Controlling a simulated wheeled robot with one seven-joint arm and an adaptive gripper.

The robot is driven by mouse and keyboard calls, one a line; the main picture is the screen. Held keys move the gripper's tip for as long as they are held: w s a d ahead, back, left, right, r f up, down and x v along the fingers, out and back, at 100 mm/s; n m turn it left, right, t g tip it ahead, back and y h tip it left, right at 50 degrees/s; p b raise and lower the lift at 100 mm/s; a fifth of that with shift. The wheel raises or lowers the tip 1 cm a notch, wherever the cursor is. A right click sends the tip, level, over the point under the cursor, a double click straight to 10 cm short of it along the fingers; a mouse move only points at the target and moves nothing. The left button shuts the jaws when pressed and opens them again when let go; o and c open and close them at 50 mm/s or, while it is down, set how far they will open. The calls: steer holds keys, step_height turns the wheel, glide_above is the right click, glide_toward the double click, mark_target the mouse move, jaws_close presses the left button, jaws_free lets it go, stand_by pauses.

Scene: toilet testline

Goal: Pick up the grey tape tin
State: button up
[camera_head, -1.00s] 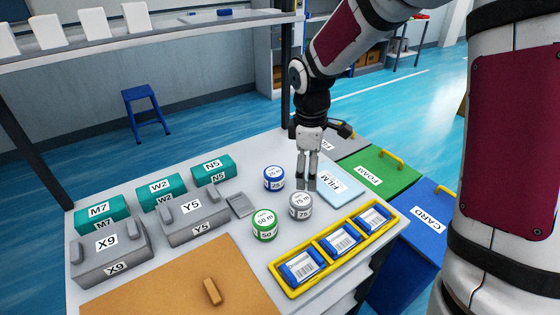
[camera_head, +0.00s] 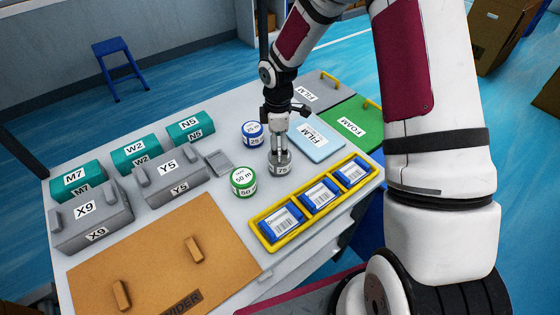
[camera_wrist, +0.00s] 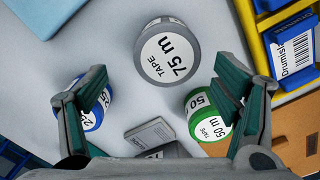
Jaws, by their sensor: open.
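Whether the fingertips touch the tin cannot be told.
The blue tin (camera_head: 253,133) and green tin (camera_head: 243,181) stand close by. A yellow tray (camera_head: 262,224) holds blue packs to the right. A light-blue FILM pack (camera_head: 318,140) lies behind. Teal and grey boxes stand left, with a brown divider board (camera_head: 160,255) in front.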

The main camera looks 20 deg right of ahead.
steer(key=f, duration=0.2)
steer(key=s+f+p, duration=0.1)
steer(key=f, duration=0.1)
steer(key=shift+d, duration=0.15)
steer(key=shift+f, duration=0.6)
steer(key=c, duration=1.5)
